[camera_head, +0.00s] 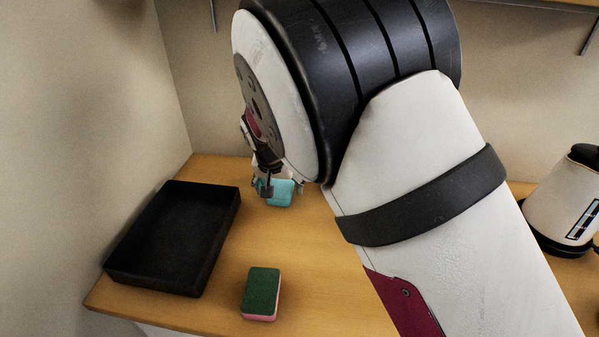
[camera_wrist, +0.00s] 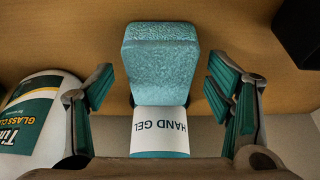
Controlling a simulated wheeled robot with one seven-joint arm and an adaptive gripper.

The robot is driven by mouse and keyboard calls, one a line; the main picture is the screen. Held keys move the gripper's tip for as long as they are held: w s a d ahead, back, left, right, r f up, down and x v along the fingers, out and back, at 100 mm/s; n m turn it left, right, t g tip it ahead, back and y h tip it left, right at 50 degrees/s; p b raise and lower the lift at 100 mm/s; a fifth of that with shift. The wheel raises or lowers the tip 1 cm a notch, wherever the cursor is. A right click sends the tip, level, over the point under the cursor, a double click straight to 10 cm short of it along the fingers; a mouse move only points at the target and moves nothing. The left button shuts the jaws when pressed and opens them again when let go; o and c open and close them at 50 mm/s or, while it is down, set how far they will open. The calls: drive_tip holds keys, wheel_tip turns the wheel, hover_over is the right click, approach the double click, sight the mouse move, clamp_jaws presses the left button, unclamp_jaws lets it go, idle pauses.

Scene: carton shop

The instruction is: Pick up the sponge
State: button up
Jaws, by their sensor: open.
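A teal, rough-textured block (camera_wrist: 160,55), which looks like a sponge, is between the fingers of my gripper (camera_wrist: 161,82) in the wrist view. Gaps show on both sides of it. A white and teal hand gel container (camera_wrist: 160,132) adjoins it in that picture; I cannot tell whether they touch. In the head view the teal block (camera_head: 281,194) shows partly behind my gripper (camera_head: 277,188). A second sponge (camera_head: 262,290), green on top and pink below, lies near the table's front edge, apart from my gripper. The task does not say which sponge.
A black tray (camera_head: 127,270) stands on the wooden table (camera_head: 325,290) at the left. A glass cleaner bottle (camera_wrist: 32,118) is beside my gripper in the wrist view. A white kettle (camera_head: 562,203) stands at the right. The wall is close behind.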

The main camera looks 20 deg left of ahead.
drive_tip(key=shift+w+f, duration=0.1)
drive_tip(key=shift+f, duration=0.15)
drive_tip(key=c, duration=0.8)
drive_tip(key=shift+c, duration=0.4)
drive_tip(key=shift+r, duration=0.1)
